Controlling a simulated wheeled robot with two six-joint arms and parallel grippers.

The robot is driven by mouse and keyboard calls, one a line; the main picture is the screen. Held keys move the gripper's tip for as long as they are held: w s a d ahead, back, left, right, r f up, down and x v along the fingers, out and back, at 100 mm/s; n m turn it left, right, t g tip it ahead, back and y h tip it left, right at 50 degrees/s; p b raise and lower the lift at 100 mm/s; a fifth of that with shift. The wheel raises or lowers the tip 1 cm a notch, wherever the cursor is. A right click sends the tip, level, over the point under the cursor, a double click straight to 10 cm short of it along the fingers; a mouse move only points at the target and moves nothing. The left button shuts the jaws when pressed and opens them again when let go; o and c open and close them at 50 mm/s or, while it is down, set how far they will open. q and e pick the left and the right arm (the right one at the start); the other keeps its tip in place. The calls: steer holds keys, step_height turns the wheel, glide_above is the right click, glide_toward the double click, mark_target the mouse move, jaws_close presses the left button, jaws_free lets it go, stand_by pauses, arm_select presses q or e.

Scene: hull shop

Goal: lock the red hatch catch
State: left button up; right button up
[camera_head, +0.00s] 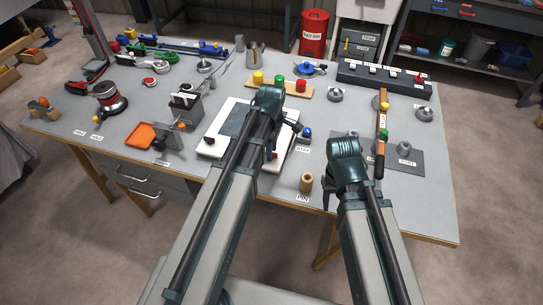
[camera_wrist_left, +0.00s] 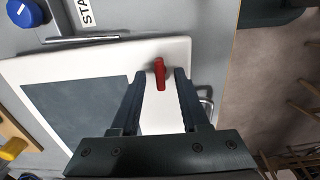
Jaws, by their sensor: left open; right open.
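The red hatch catch (camera_wrist_left: 159,74) is a short bar on the white frame of the hatch (camera_wrist_left: 35,70), near one corner, in the left wrist view. It points nearly up and down in that picture. My left gripper (camera_wrist_left: 160,73) is open, with one finger on each side of the catch and a visible gap on both sides. In the head view my left gripper (camera_head: 272,149) is over the right part of the hatch (camera_head: 208,146), and my arm hides much of it. My right gripper (camera_head: 327,195) is open and empty near the bench's front edge.
A wooden cylinder (camera_head: 306,183) stands left of my right gripper. A blue knob (camera_head: 307,132) is right of the hatch. A board with a wooden-handled tool (camera_head: 381,140) lies at the right. An orange tray (camera_head: 141,135) lies left of the hatch.

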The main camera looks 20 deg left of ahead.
arm_select(q)
steer(key=shift+f, duration=0.15)
steer(key=shift+c, duration=0.3)
jaws_close()
steer(key=m, duration=0.8)
steer(key=shift+m, duration=0.4)
steer(key=m, duration=0.4)
steer(key=shift+m, duration=2.5)
